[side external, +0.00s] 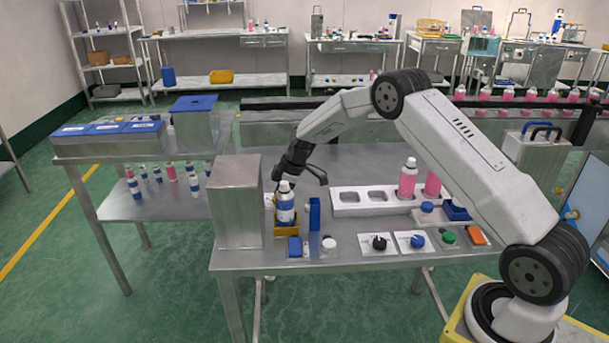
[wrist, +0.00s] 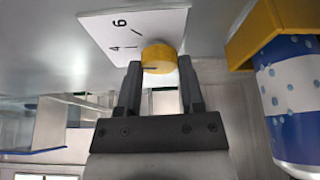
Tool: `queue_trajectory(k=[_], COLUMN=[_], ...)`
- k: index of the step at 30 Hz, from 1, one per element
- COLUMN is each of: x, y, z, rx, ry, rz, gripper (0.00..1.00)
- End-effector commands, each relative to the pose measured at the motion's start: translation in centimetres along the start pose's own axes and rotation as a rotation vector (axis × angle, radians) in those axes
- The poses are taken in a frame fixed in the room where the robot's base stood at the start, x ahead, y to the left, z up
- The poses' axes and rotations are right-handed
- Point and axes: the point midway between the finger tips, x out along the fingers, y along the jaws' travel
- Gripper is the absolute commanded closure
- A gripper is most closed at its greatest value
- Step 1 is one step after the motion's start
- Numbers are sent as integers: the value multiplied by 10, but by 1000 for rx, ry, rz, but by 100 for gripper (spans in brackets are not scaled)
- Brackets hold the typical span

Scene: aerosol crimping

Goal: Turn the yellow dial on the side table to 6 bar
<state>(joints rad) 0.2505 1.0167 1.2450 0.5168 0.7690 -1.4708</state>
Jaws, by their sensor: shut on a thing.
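The yellow dial (wrist: 159,58) sits on a white plate (wrist: 118,30) with printed marks, of which 4 and 6 can be read. A dark pointer line shows on the dial's near side; what it points to cannot be read surely. In the wrist view my gripper (wrist: 157,72) has one finger on each side of the dial and is shut on it. In the side external view my gripper (side external: 279,176) is low over the table, behind a blue and white can, and the dial is mostly hidden there.
The blue and white can (side external: 285,204) stands in a yellow holder (side external: 286,229), close to my gripper. A tall metal box (side external: 235,203) stands left of it. A white rack (side external: 349,212) with pink cans is to the right. Several knobs and buttons line the front edge.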

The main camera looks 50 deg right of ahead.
Motion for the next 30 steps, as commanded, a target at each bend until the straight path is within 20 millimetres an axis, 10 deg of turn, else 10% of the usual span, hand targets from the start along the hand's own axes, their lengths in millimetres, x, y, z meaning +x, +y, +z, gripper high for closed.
queue_trajectory(k=[30], x=[0], y=[-3], z=[0], rx=[441], ry=[-1], rz=[182], gripper=[100])
